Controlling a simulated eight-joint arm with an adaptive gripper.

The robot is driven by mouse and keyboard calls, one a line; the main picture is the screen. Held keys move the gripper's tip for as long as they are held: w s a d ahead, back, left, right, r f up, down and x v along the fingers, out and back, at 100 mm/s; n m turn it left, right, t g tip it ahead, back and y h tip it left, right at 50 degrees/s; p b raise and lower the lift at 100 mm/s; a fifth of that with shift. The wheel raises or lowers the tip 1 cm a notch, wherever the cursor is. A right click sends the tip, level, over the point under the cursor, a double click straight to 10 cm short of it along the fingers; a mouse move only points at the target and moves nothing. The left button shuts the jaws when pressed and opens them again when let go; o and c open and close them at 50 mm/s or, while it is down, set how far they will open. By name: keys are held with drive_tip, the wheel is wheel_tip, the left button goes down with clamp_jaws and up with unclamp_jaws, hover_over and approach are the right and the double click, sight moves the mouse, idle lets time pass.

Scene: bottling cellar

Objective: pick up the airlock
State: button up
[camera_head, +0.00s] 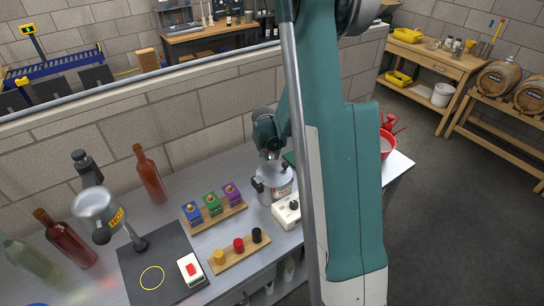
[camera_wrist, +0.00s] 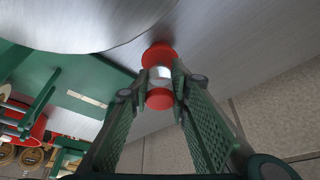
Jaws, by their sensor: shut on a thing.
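The airlock (camera_wrist: 160,98) shows in the wrist view as a small piece with a red top, a clear or white middle and a red lower end. My gripper (camera_wrist: 158,84) has its fingertips on both sides of it and is shut on it. Whether the airlock touches anything below cannot be told. In the head view my wrist reaches down behind a silver pot-like vessel, and the fingertips and airlock are hidden there.
The silver vessel (camera_head: 276,186) stands close to my wrist on the grey bench. Beside it are a white box (camera_head: 287,214), a rack of colored blocks (camera_head: 213,208) and a board with several knobs (camera_head: 238,250). Bottles (camera_head: 150,177) and a lamp (camera_head: 97,207) stand left.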

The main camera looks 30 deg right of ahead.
drive_tip(key=shift+r, duration=4.8)
